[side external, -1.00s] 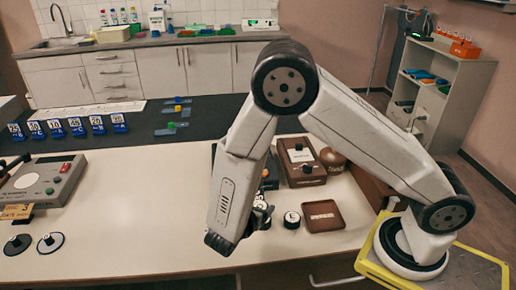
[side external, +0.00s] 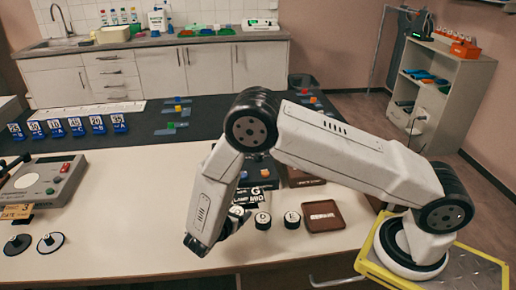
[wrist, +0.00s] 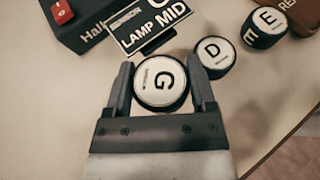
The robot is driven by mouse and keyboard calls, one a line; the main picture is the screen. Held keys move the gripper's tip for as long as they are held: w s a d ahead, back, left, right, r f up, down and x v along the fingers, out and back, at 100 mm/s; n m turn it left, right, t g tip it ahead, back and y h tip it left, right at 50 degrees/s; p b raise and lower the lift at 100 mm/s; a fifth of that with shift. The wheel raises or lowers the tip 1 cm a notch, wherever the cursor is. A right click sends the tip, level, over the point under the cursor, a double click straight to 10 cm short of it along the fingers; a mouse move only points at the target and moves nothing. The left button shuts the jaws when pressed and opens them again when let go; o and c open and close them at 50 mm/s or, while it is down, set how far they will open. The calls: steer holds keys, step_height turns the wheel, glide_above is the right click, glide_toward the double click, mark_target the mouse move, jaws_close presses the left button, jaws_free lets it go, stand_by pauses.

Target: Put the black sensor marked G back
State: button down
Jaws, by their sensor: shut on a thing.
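The black sensor marked G (wrist: 160,84), a round black piece with a white lettered top, sits between the two fingers of my gripper (wrist: 162,72) in the wrist view. My gripper is shut on it. In the side view my gripper (side external: 214,241) is low over the near part of the white table, and the G sensor (side external: 237,211) shows partly beside it. Whether the sensor touches the table is not clear.
A brown tray (side external: 323,229) lies right of the E sensor. A dark box with a red button (wrist: 88,18) is beyond the fingers to the left. Two black discs (side external: 50,246) and a grey console (side external: 62,178) are at the left. The table between is clear.

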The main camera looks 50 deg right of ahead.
steer(key=shift+w+f, duration=0.3)
steer(key=shift+f, duration=1.55)
steer(key=shift+f, duration=0.1)
jaws_free()
steer(key=shift+a+r, duration=0.15)
steer(key=shift+r, duration=0.05)
steer(key=v, duration=1.1)
steer(key=shift+s+a+r, duration=0.1)
steer(key=shift+s+a, duration=0.05)
steer(key=shift+a, duration=0.2)
